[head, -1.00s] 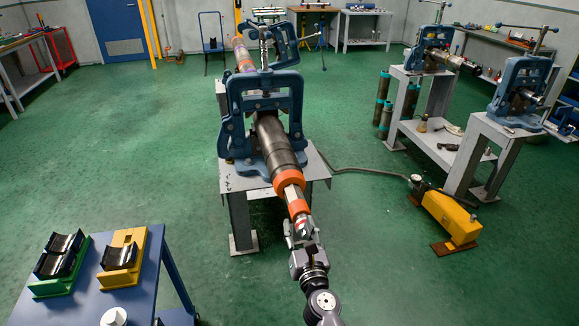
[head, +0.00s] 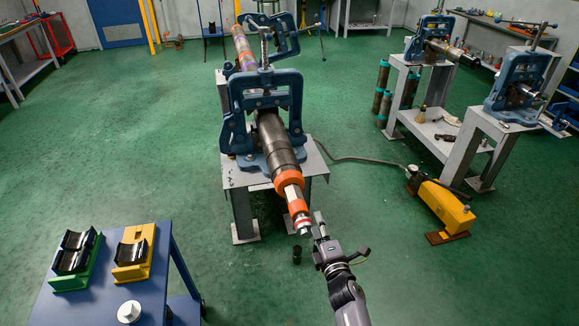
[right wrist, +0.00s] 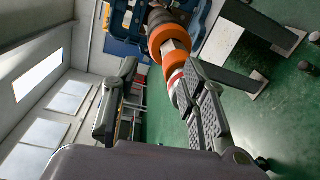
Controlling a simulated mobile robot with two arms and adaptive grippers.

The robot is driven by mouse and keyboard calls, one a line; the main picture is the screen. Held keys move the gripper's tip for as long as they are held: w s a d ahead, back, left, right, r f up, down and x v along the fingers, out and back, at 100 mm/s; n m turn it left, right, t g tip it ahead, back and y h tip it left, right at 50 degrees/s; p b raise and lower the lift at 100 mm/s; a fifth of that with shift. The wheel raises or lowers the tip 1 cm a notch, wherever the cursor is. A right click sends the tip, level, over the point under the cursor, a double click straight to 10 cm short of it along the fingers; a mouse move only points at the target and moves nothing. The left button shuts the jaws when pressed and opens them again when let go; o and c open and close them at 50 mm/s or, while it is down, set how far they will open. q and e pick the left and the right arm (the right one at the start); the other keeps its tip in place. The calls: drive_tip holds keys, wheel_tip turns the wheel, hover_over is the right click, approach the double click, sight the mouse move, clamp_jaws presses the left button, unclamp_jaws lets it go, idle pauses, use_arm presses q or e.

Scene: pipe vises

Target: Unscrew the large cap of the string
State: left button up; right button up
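The string (head: 275,140) is a dark pipe clamped in a blue vise, its near end pointing toward me. On that end are a large orange ring-shaped cap (head: 287,180), a bare metal section, a smaller orange ring (head: 297,207) and a white-and-red tip (head: 302,225). The large orange piece (right wrist: 162,43) also shows in the right wrist view. My right gripper (head: 320,220) is open, its fingers well apart, beside and to the right of the tip. In the right wrist view one finger pad is close to the tip; contact is unclear. My left gripper is out of view.
A blue table (head: 200,290) at front left holds green and yellow cradles and a white round part (head: 129,312). A yellow pump (head: 440,207) is on the floor at right. Other vises (head: 515,85) stand behind it. A small dark cylinder (head: 297,255) shows below the tip.

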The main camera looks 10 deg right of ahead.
sight(307, 224)
drive_tip(key=a+m, duration=0.1)
drive_tip(key=m, duration=0.1)
drive_tip(key=a+m+p, duration=0.1)
drive_tip(key=m, duration=0.1)
drive_tip(key=w+a+m, duration=0.1)
drive_tip(key=m, duration=0.2)
drive_tip(key=shift+a+r+y+p, duration=0.25)
drive_tip(key=shift+y+p, duration=0.05)
drive_tip(key=shift+p, duration=0.1)
drive_tip(key=shift+d+f+m, duration=0.35)
drive_tip(key=shift+m, duration=0.45)
use_arm(q)
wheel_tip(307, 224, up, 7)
drive_tip(key=p, duration=0.4)
use_arm(e)
drive_tip(key=d+m, duration=0.1)
drive_tip(key=m, duration=0.1)
drive_tip(key=f+m, duration=0.1)
drive_tip(key=m, duration=0.1)
drive_tip(key=d+f+m, duration=0.1)
drive_tip(key=m, duration=0.1)
drive_tip(key=shift+d+m+y, duration=0.3)
drive_tip(key=shift+m, duration=0.1)
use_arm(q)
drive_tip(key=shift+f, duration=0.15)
